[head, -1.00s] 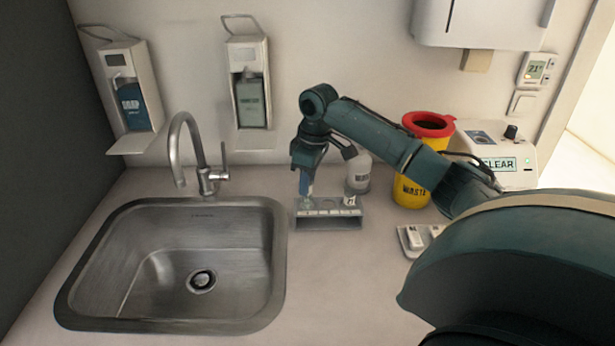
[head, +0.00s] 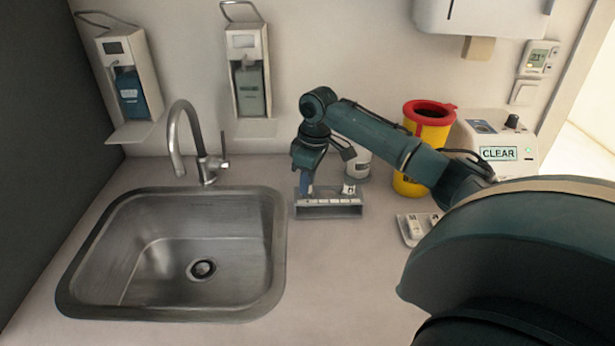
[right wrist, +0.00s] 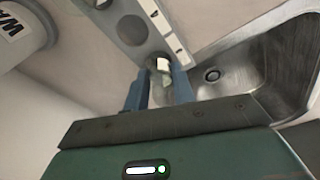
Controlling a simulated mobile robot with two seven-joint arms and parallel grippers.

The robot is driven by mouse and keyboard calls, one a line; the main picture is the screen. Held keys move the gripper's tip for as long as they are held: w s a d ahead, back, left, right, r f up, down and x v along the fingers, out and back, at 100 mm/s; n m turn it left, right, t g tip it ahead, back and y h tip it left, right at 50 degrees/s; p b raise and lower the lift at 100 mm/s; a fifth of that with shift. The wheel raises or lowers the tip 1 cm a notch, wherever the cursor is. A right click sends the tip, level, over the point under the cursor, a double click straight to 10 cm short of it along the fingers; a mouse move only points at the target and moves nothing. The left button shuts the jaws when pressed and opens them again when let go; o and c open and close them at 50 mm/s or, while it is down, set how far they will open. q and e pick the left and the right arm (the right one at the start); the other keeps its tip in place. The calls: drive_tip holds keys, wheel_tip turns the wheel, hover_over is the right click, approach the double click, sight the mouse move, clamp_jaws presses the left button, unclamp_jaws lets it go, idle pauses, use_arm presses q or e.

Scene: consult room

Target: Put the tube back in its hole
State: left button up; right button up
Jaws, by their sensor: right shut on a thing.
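The tube rack (head: 328,211) is a grey open-fronted stand on the counter, with labels along its front edge. It also shows in the right wrist view (right wrist: 160,22), with an empty round hole beside the held tube. My right gripper (head: 306,190) points down over the rack's left end. In the right wrist view its blue fingers (right wrist: 159,80) are shut on the tube (right wrist: 163,65), whose pale top shows between them. The tube's lower part is hidden, so I cannot tell how deep it sits in the hole. Another labelled tube (head: 349,187) stands at the rack's right end.
A white waste bottle (head: 360,165) stands close behind the rack. A yellow bin with a red lid (head: 412,187), a CLEAR device (head: 497,153) and a small white tray (head: 411,232) are to the right. The sink (head: 70,290) is on the left. The counter before the rack is free.

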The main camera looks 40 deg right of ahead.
drive_tip(key=o, duration=1)
drive_tip(key=shift+o, duration=0.2)
wheel_tip(320, 180, up, 13)
drive_tip(key=s, duration=0.1)
drive_tip(key=shift+s+d+b, duration=0.2)
drive_tip(key=shift+d+b, duration=0.15)
drive_tip(key=shift+b, duration=0.05)
